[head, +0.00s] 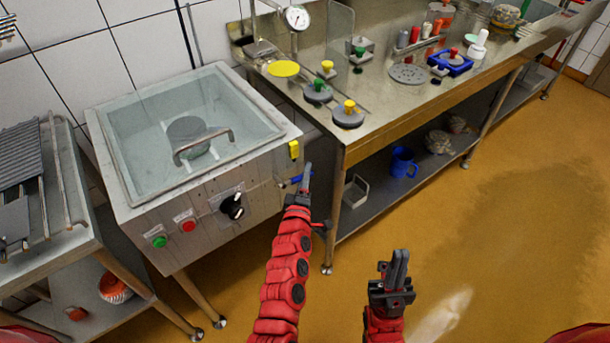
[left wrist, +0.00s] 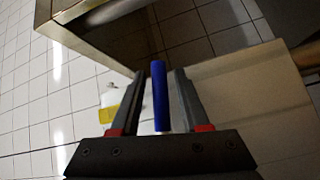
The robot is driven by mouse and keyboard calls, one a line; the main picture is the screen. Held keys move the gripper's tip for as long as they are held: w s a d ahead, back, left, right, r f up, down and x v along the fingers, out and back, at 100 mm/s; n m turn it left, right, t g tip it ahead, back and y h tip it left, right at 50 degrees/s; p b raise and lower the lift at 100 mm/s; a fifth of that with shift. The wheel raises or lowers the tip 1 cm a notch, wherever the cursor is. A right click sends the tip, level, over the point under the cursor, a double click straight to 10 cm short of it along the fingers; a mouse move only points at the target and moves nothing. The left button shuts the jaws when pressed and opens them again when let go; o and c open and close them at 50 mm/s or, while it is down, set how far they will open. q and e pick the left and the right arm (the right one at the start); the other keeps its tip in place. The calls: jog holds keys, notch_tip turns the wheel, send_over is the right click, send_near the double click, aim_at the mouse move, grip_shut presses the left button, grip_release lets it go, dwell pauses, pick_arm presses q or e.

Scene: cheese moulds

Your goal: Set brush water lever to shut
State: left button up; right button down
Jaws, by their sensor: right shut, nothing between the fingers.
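The blue lever (head: 290,183) sticks out at the right side of the steel washing basin (head: 135,212). My left gripper (head: 306,178) is at the lever. In the left wrist view the blue lever (left wrist: 160,95) stands between the two fingers of my left gripper (left wrist: 161,90), with a narrow gap on each side, so the jaws look open around it. The lever's pivot is hidden behind the gripper. My right gripper (head: 398,262) is shut and empty, low over the floor in front of the steel table.
A yellow tag (head: 294,150) sits on the basin just above the lever. The basin front has a black knob (head: 233,206), a red button (head: 189,226) and a green button (head: 159,241). A steel table (head: 390,115) with several moulds stands to the right. The floor (head: 480,240) in front is clear.

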pick_arm(q)
grip_shut()
dwell(1.2)
